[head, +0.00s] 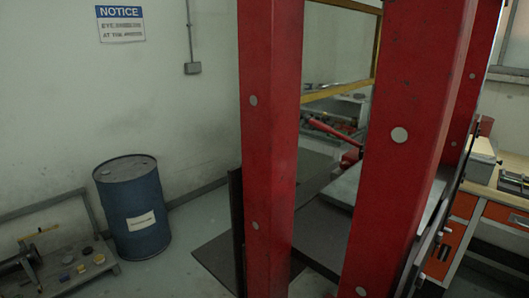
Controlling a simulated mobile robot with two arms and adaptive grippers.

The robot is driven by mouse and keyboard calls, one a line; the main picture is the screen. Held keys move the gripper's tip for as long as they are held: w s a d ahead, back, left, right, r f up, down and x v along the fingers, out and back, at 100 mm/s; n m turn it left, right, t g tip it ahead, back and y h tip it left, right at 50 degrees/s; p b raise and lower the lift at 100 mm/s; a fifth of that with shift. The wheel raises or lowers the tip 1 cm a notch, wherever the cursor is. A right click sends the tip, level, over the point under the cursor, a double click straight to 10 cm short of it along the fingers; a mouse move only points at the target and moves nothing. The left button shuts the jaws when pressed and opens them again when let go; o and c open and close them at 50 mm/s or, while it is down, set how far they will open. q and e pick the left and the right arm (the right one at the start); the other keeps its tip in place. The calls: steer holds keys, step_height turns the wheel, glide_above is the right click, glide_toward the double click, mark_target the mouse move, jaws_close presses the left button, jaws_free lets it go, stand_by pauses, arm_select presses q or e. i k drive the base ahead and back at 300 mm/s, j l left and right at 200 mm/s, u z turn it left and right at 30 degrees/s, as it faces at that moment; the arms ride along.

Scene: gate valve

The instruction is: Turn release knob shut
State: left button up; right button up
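A large red steel frame with two upright posts stands close in front of me, its left post (269,140) and right post (405,150) filling the middle of the head view. Between the posts, a red lever-like part (330,130) shows behind the frame, partly covered by the right post. I cannot make out a release knob; it may be hidden behind the posts or too small to tell. Neither of my grippers is in view.
A blue drum (137,215) stands by the wall at left. A low platform with metal parts (85,268) sits at lower left. An orange-fronted workbench (492,225) is at right. Some grey floor (188,240) is clear between the drum and the red frame.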

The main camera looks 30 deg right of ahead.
mark_target(345, 164)
steer(key=i+j+u, duration=0.15)
steer(key=i, duration=0.45)
steer(key=i+j+u, duration=0.15)
steer(key=i+j, duration=0.15)
steer(key=i, duration=0.3)
steer(key=i+j+u, duration=0.15)
steer(key=i, duration=0.45)
steer(key=i+z, duration=0.3)
steer(key=z, duration=0.15)
steer(key=i+z, duration=0.35)
steer(key=z, duration=0.15)
steer(key=i+j+z, duration=0.15)
steer(key=i+z, duration=0.15)
steer(key=z, duration=0.15)
steer(key=i+j+z, duration=0.25)
steer(key=z, duration=0.2)
